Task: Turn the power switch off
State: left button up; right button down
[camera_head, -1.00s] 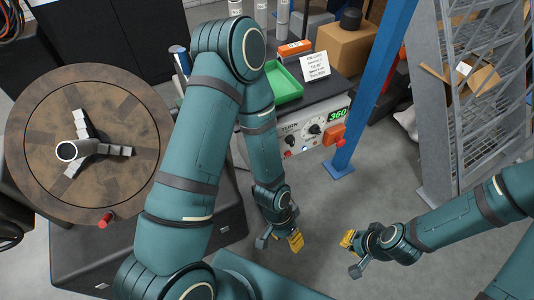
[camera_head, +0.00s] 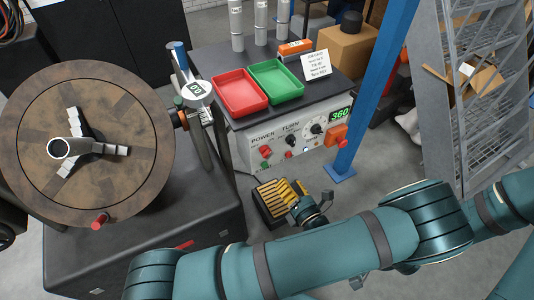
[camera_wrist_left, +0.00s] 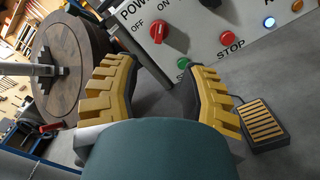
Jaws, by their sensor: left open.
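The power switch (camera_wrist_left: 159,31) is a red knob on the pale front panel (camera_wrist_left: 205,25), between the OFF and ON labels. In the head view the switch (camera_head: 265,151) sits under the word POWER; I cannot tell its setting for sure. My left gripper (camera_wrist_left: 158,68) is open and empty, its yellow fingers apart below the knob and not touching it. In the head view the left gripper (camera_head: 297,188) is low in front of the panel. My right gripper is almost wholly hidden behind my left arm; its jaws cannot be made out.
A green button (camera_wrist_left: 183,63) and red STOP button (camera_wrist_left: 226,38) sit close to the switch. A pedal (camera_wrist_left: 262,120) lies on the floor below. A round rotary table (camera_head: 130,200) stands left. Red (camera_head: 240,92) and green (camera_head: 276,81) trays rest atop the cabinet. A blue post (camera_head: 372,90) stands right.

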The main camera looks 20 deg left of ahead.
aim_at(268, 155)
pick_arm(q)
jog(key=b+x, duration=0.1)
jog(key=x, duration=1.2)
jog(key=shift+a, duration=0.15)
grip_shut()
